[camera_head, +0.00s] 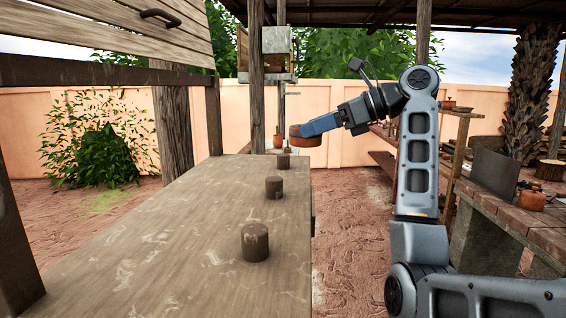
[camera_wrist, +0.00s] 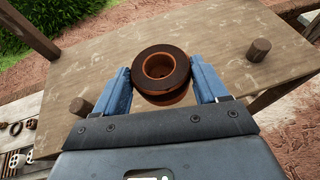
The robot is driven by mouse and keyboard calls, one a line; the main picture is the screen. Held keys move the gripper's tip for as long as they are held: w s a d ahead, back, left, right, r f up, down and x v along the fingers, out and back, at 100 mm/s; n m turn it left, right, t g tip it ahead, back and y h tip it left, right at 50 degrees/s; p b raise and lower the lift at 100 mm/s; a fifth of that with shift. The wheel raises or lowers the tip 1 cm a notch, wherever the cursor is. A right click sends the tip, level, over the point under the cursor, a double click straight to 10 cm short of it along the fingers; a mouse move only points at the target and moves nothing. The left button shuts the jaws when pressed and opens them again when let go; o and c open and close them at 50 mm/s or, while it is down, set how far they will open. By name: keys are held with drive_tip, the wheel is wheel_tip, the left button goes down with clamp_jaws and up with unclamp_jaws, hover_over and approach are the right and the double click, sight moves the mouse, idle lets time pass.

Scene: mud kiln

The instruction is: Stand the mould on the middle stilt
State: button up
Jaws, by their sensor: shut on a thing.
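The mould (camera_head: 298,137) is a round terracotta ring with a darker top and a central opening. My gripper (camera_head: 308,131) is shut on it and holds it up in the air near the far end of the wooden table. In the wrist view the mould (camera_wrist: 163,63) sits between the two blue fingers. Three short brown stilts stand in a row along the table: a near one (camera_head: 255,243), the middle stilt (camera_head: 273,187) and a far one (camera_head: 284,160). The wrist view shows two stilts, right (camera_wrist: 259,50) and left (camera_wrist: 80,107); anything straight beneath the mould is hidden.
The worn wooden table (camera_head: 180,235) is otherwise bare. Wooden posts (camera_head: 214,115) and a slatted panel (camera_head: 120,25) rise along its left side. A brick-topped bench (camera_head: 515,218) with tools stands at the right. Open ground (camera_head: 345,235) lies between.

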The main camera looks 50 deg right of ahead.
drive_tip(key=shift+w+a+f+p, duration=0.25)
drive_tip(key=shift+w+a+f, duration=0.25)
drive_tip(key=shift+w+f, duration=0.8)
drive_tip(key=shift+w+a+f+p, duration=0.25)
drive_tip(key=shift+w+a+f, duration=0.25)
drive_tip(key=shift+w+f, duration=0.7)
drive_tip(key=shift+w+a+f+p, duration=0.25)
drive_tip(key=shift+w+a+f, duration=0.45)
drive_tip(key=shift+f, duration=0.95)
drive_tip(key=shift+w+d, duration=0.2)
drive_tip(key=o, duration=1.2)
drive_tip(key=shift+f, duration=0.15)
drive_tip(key=shift+s+r, duration=0.1)
drive_tip(key=shift+r, duration=0.1)
drive_tip(key=b+v, duration=0.1)
drive_tip(key=v, duration=1.1)
drive_tip(key=shift+b, duration=0.35)
drive_tip(key=shift+f, duration=0.1)
